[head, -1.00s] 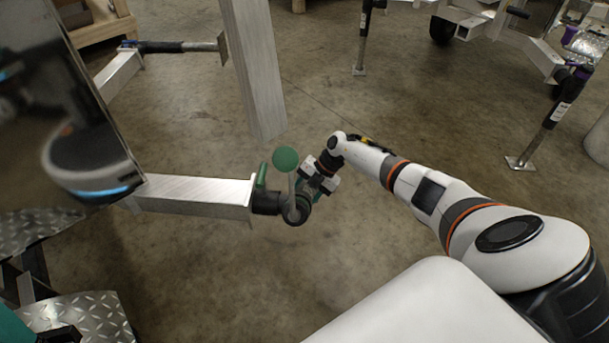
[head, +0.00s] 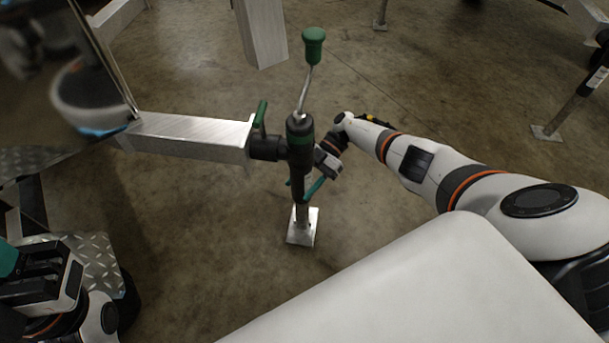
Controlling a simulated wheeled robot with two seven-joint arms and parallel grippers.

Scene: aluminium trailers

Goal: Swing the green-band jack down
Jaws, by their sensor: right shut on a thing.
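The green-band jack (head: 300,150) is mounted at the end of an aluminium beam (head: 195,137). It points down, close to upright, with its square foot plate (head: 303,228) low near the floor. Its crank with a green knob (head: 313,46) rises from the top. A green lever (head: 261,114) stands at the joint with the beam. My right gripper (head: 312,184) is shut on the jack's tube from the right side, its teal fingers partly hidden by the tube. My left gripper (head: 35,280) is at the lower left, apart from the jack; its fingertips are not clear.
Diamond-plate steps (head: 90,262) and a shiny trailer side (head: 70,70) are at the left. An aluminium post (head: 261,30) stands behind the jack. Another jack (head: 574,103) stands at the right. The floor around the green-band jack is clear.

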